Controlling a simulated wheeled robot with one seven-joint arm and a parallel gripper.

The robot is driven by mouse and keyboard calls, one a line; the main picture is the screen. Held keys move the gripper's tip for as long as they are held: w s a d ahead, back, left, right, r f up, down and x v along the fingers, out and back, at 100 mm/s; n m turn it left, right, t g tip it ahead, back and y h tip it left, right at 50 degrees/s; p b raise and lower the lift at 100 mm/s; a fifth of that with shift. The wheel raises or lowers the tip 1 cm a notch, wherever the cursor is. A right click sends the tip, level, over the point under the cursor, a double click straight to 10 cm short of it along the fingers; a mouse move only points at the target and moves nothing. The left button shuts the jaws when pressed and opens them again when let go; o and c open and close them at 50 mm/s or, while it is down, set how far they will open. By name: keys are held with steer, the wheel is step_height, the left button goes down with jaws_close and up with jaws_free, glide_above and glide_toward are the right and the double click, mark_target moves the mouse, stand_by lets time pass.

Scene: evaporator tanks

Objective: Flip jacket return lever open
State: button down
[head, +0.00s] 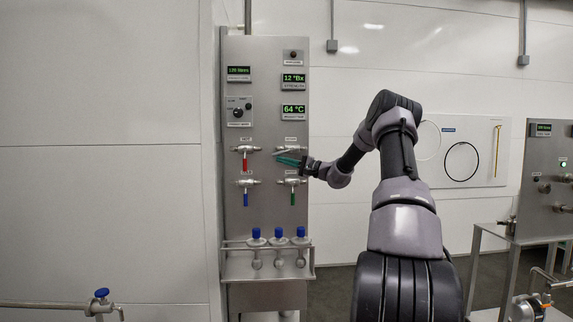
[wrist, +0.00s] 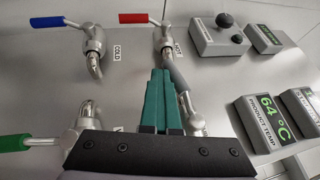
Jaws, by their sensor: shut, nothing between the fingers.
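The steel panel (head: 265,95) carries valves with red, grey, blue and green levers. The grey lever (head: 286,152) is on the upper right valve and lies about level, pointing left; the red, blue and green ones hang down. No label naming the jacket return is readable. In the wrist view the grey lever (wrist: 177,74) runs right beside my fingers. My gripper (head: 279,160), with teal fingers, is shut and empty just below that lever. In the wrist view my gripper (wrist: 160,72) overlaps part of its valve; I cannot tell whether it touches the lever.
The red lever (head: 245,164) and blue lever (head: 245,199) are left of my fingers; the green lever (head: 292,198) hangs below. Displays and a knob box (head: 239,111) are above. Another panel (head: 548,180) stands at right.

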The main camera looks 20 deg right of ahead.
steer(key=shift+w+a+r+m+t+y, duration=0.1)
steer(key=shift+a+r+m+t+y, duration=0.3)
steer(key=shift+r+m+t, duration=0.15)
steer(key=shift+a+r, duration=0.1)
stand_by(0.5)
